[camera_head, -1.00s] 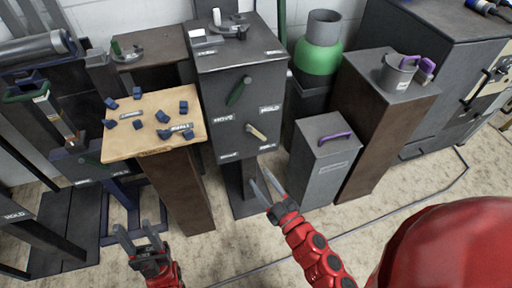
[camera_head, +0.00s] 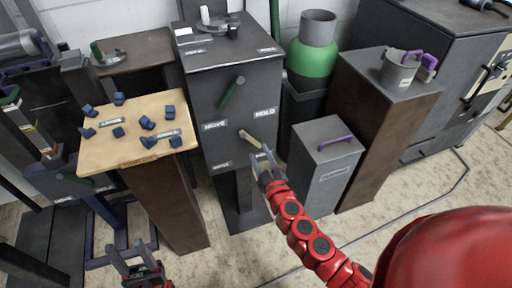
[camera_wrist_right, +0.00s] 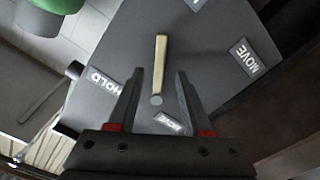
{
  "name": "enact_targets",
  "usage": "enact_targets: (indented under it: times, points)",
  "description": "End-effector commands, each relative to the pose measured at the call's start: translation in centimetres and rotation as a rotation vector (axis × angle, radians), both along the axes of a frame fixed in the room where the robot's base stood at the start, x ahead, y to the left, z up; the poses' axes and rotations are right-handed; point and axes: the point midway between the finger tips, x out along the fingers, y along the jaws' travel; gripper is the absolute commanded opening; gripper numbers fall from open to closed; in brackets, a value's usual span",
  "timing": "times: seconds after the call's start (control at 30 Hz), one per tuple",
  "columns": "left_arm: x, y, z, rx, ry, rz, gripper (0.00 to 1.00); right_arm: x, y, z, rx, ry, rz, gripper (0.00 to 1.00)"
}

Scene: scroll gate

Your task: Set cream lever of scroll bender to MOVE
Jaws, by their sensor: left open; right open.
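The cream lever (camera_head: 250,139) sits on the front of the dark grey scroll bender box (camera_head: 222,150), slanting down to the right in the head view. A MOVE label (camera_head: 214,125) is left of it and a HOLD label (camera_head: 265,113) is above right. My right gripper (camera_head: 266,162) is open at the lever's lower right end. In the right wrist view the cream lever (camera_wrist_right: 161,60) lies between the spread fingers, with gaps on both sides. MOVE (camera_wrist_right: 243,58) shows to its right there, HOLD (camera_wrist_right: 108,85) to its left. My left gripper (camera_head: 134,266) is open, low at the left.
A green lever (camera_head: 232,93) is higher on the same box. A wooden-topped stand (camera_head: 110,155) with several blue pieces is left. A grey box with a purple handle (camera_head: 322,165) stands close on the right, with a green-banded cylinder (camera_head: 312,60) behind.

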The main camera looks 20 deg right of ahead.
Motion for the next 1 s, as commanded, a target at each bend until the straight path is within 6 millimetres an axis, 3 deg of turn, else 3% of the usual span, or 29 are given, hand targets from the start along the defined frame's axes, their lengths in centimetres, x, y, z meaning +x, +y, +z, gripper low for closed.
enact_targets:
  times: [0.1, 0.23, 0.6, 0.67, 0.9, 1.0]
  points:
    - [0.0, 0.0, -0.2, 0.0, 0.0, 0.0, 0.5, 2.2, 0.1, 0.0, 0.0, -0.002, -0.001, 0.5]
    - [0.0, 0.0, -0.3, 0.0, 0.0, 0.0, 0.5, 3.6, 0.0, -0.1, 0.0, 0.0, -0.003, 0.5]
    - [0.0, 0.0, -0.4, 0.0, 0.0, 0.0, 0.5, 4.2, 0.1, 0.0, 0.001, 0.0, -0.001, 0.5]
    - [0.0, 0.0, -0.3, 0.0, 0.0, 0.0, 0.5, 4.2, 0.1, 0.0, 0.001, 0.0, -0.001, 0.43]
    - [0.0, 0.0, -0.3, 0.0, 0.0, 0.0, 0.5, 4.2, 0.1, 0.0, 0.001, 0.0, -0.001, 0.0]
    - [0.0, 0.0, -0.4, 0.0, 0.0, 0.0, 0.5, 4.2, 0.1, 0.0, 0.001, 0.0, -0.001, 0.0]
